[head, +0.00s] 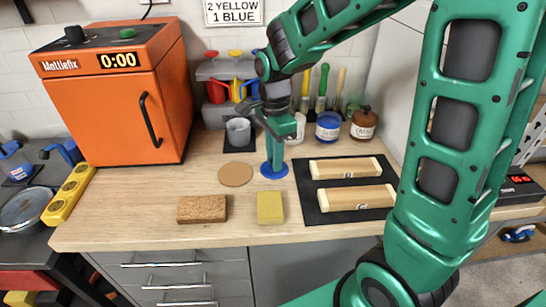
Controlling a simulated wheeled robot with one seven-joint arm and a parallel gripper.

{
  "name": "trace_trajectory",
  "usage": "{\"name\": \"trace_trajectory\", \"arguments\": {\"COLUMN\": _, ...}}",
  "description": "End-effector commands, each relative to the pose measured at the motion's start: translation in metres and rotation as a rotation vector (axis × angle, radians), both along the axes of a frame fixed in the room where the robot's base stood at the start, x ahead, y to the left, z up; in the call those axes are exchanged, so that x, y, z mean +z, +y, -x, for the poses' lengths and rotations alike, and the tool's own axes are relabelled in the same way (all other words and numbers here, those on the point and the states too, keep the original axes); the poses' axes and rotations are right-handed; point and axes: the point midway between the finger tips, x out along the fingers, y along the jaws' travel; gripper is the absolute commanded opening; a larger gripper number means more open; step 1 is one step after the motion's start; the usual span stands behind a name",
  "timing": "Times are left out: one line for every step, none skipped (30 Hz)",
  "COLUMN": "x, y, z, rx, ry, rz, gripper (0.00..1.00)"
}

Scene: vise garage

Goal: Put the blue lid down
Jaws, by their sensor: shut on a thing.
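The blue lid (268,172) is a flat blue disc at the middle of the wooden bench, low at or just above its top; I cannot tell whether it touches. My gripper (273,160) points down and is shut on the lid, hiding part of it. A blue-labelled jar (328,127) stands at the back of the bench, right of my gripper.
A round cork mat (235,174) lies close left of the lid. A brown sponge block (202,209) and a yellow sponge (270,207) lie in front. Two wooden blocks rest on a black mat (311,204) to the right. An orange oven (120,95) stands left.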

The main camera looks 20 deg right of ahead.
Motion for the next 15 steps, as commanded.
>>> {"name": "trace_trajectory", "arguments": {"x": 0.0002, "y": 0.0001, "z": 0.0000, "rx": 0.000, "ry": 0.000, "rz": 0.000, "gripper": 0.00}}
{"name": "trace_trajectory", "arguments": {"x": 0.0001, "y": 0.0001, "z": 0.0000, "rx": 0.000, "ry": 0.000, "rz": 0.000, "gripper": 0.00}}
{"name": "trace_trajectory", "arguments": {"x": -0.0004, "y": 0.0001, "z": 0.0000, "rx": 0.000, "ry": 0.000, "rz": 0.000, "gripper": 0.00}}
{"name": "trace_trajectory", "arguments": {"x": -0.0011, "y": 0.0001, "z": 0.0001, "rx": 0.000, "ry": 0.001, "rz": 0.000, "gripper": 0.00}}
{"name": "trace_trajectory", "arguments": {"x": -0.0019, "y": 0.0001, "z": 0.0002, "rx": 0.000, "ry": 0.001, "rz": 0.000, "gripper": 0.00}}
{"name": "trace_trajectory", "arguments": {"x": -0.0015, "y": 0.0002, "z": 0.0001, "rx": 0.000, "ry": 0.001, "rz": 0.000, "gripper": 0.28}}
{"name": "trace_trajectory", "arguments": {"x": -0.0014, "y": 0.0002, "z": 0.0001, "rx": 0.000, "ry": 0.000, "rz": 0.000, "gripper": 0.35}}
{"name": "trace_trajectory", "arguments": {"x": -0.0014, "y": 0.0002, "z": 0.0001, "rx": 0.000, "ry": 0.000, "rz": 0.000, "gripper": 0.37}}
{"name": "trace_trajectory", "arguments": {"x": -0.0014, "y": 0.0003, "z": 0.0001, "rx": 0.000, "ry": 0.000, "rz": 0.000, "gripper": 0.37}}
{"name": "trace_trajectory", "arguments": {"x": -0.0013, "y": 0.0003, "z": 0.0000, "rx": 0.000, "ry": 0.000, "rz": 0.000, "gripper": 0.37}}
{"name": "trace_trajectory", "arguments": {"x": -0.0013, "y": 0.0004, "z": 0.0000, "rx": 0.000, "ry": 0.000, "rz": 0.000, "gripper": 0.37}}
{"name": "trace_trajectory", "arguments": {"x": -0.0013, "y": 0.0005, "z": 0.0001, "rx": 0.001, "ry": 0.000, "rz": 0.000, "gripper": 0.37}}
{"name": "trace_trajectory", "arguments": {"x": -0.0013, "y": 0.0005, "z": 0.0001, "rx": 0.001, "ry": 0.000, "rz": 0.000, "gripper": 0.37}}
{"name": "trace_trajectory", "arguments": {"x": -0.0013, "y": 0.0006, "z": 0.0000, "rx": 0.001, "ry": 0.000, "rz": 0.000, "gripper": 0.37}}
{"name": "trace_trajectory", "arguments": {"x": -0.0012, "y": 0.0006, "z": 0.0000, "rx": 0.001, "ry": 0.000, "rz": 0.000, "gripper": 0.37}}
